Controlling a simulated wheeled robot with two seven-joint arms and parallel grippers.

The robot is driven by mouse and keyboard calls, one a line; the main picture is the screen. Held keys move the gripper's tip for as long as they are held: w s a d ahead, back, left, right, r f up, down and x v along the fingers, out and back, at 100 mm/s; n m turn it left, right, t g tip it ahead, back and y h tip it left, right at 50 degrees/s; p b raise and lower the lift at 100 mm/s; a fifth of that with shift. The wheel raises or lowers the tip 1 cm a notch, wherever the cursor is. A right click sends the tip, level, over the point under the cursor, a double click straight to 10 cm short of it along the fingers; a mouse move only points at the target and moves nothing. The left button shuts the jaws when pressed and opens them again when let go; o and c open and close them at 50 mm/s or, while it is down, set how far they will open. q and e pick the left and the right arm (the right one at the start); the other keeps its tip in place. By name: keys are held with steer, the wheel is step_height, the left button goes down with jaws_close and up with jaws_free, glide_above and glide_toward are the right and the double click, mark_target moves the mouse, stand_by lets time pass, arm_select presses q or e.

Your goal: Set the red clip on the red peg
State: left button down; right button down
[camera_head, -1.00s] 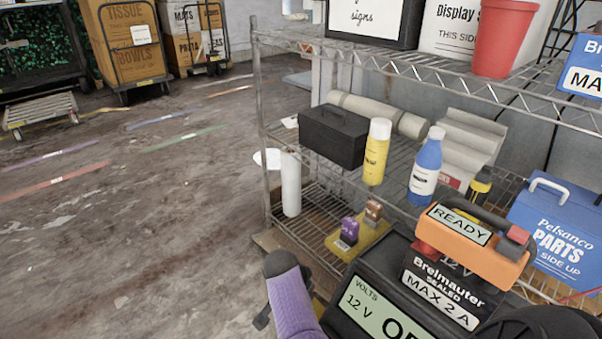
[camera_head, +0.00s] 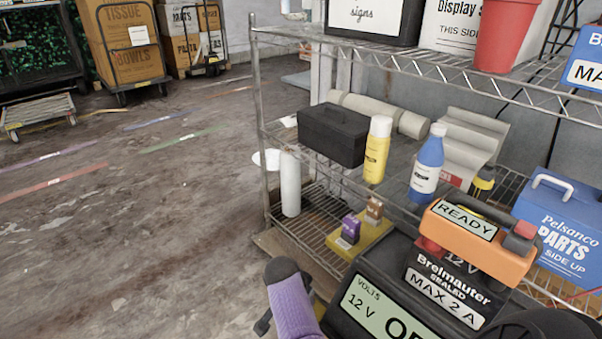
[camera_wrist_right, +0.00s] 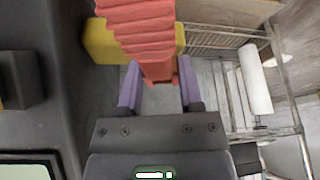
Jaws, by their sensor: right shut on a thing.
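The red clip (camera_wrist_right: 140,25), a ridged red piece, runs up the middle of the right wrist view. My right gripper (camera_wrist_right: 158,85) has its two purple fingers either side of the clip's lower end and is shut on it. Behind the clip is a yellow block (camera_wrist_right: 100,42), partly covered. In the head view a yellow base (camera_head: 377,238) on the lower shelf carries a purple piece and a brown piece. I cannot pick out the red peg with certainty.
A wire rack (camera_head: 262,130) holds a black toolbox (camera_head: 333,137), a yellow can (camera_head: 377,150) and a blue bottle (camera_head: 427,165). A white roll (camera_head: 290,185) stands at its left end. A blue parts box (camera_head: 575,222) is at right. Floor at left is open.

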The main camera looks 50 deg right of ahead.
arm_select(q)
steer(key=shift+s+f, duration=0.1)
steer(key=shift+s, duration=0.15)
arm_select(e)
steer(key=shift+f, duration=0.2)
steer(key=shift+c, duration=0.8)
jaws_free()
arm_select(q)
steer(key=shift+w, duration=0.15)
arm_select(e)
steer(key=shift+r, duration=0.3)
steer(key=p+v, duration=0.7)
steer(key=v, duration=0.2)
steer(key=shift+r, duration=0.2)
arm_select(q)
steer(key=v, duration=0.7)
steer(key=shift+w+a+t, duration=0.3)
arm_select(e)
steer(key=shift+a, duration=0.1)
arm_select(q)
steer(key=shift+s+f, duration=0.1)
arm_select(e)
steer(key=shift+s+f, duration=0.1)
